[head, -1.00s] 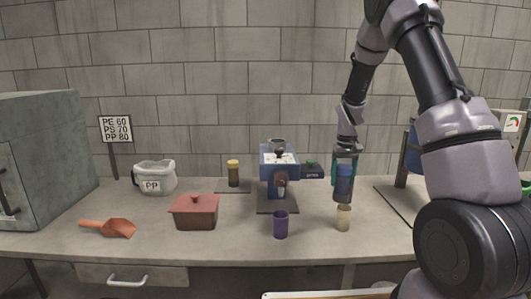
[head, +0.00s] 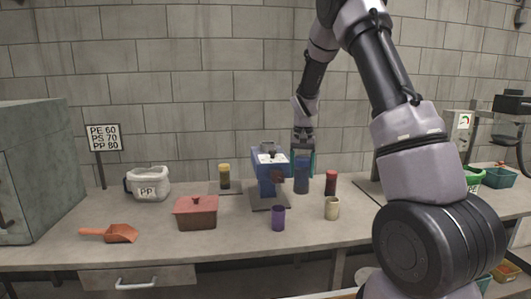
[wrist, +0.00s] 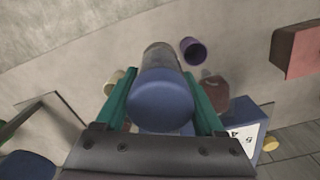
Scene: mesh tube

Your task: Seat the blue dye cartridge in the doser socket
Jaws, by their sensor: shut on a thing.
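My gripper (head: 303,160) has teal fingers and is shut on the blue dye cartridge (head: 302,182), which hangs upright between them. In the wrist view the cartridge's round blue end (wrist: 162,108) sits between both fingers (wrist: 163,105). The blue doser (head: 266,178) stands just left of the cartridge on a dark base plate (head: 268,203), with a white labelled top. It also shows at lower right in the wrist view (wrist: 243,125). The cartridge appears beside the doser; I cannot tell its exact gap. The socket opening is not clearly visible.
A red cartridge (head: 331,183) stands just right of the held one. A cream cup (head: 332,209) and a purple cup (head: 278,218) stand in front. A yellow-topped cartridge (head: 224,177), brown-red box (head: 195,213), PP jug (head: 150,185) and orange scoop (head: 118,233) lie left.

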